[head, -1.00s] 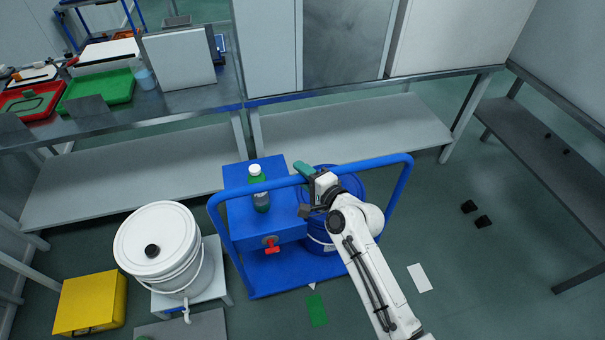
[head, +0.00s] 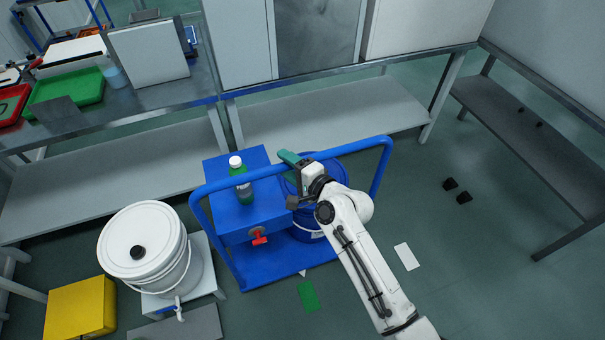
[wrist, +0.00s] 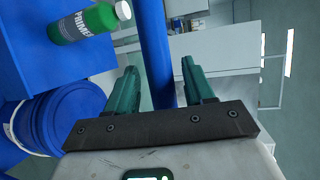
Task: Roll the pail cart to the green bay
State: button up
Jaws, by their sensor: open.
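The blue cart (head: 242,265) stands on the floor in the middle of the head view. It carries a blue lidded pail (head: 304,234), partly hidden by my arm, and a blue box (head: 219,170) with a green bottle (head: 243,185) on top. My gripper (head: 291,165) is at the cart's blue push bar (head: 222,184). In the wrist view the fingers (wrist: 160,68) are open on either side of the bar (wrist: 156,45), with gaps visible. A small green patch (head: 308,296) lies on the floor near the cart; whether it marks the green bay I cannot tell.
A white pail (head: 142,242) on a low stand is left of the cart, with a yellow box (head: 80,305) beyond. A long bench (head: 330,118) runs behind. Open floor lies to the right, with a white card (head: 406,256) and small black blocks (head: 457,190).

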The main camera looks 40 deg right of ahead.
jog(key=b+v, duration=0.1)
jog(key=v, duration=0.8)
jog(key=shift+s, duration=0.1)
